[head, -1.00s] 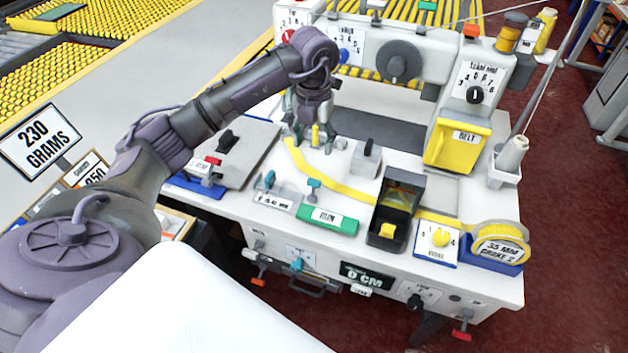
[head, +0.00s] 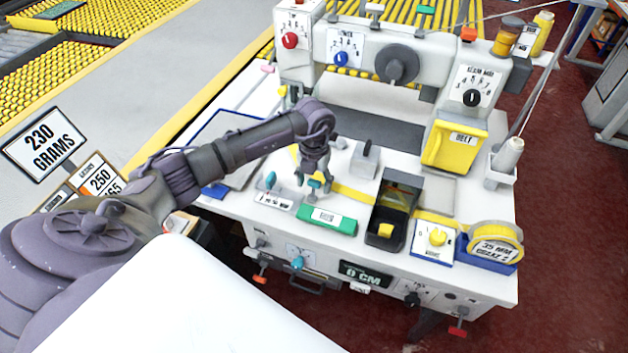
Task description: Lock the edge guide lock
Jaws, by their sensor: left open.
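My left gripper (head: 314,185) points down over the front part of the white machine table (head: 465,275). It is open, with its fingers on either side of a small teal knob (head: 315,184) behind the green block. I cannot tell if the fingers touch the knob. A second teal knob (head: 270,179) stands to the left on a clear labelled plate (head: 272,200). The labels are too small to tell which knob is the edge guide lock. My right gripper is not in view.
A green labelled block (head: 330,220) lies in front of the gripper. A grey block with a handle (head: 364,160) stands behind right, and a black box (head: 390,215) stands to the right. A yellow tape (head: 355,195) runs across the table.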

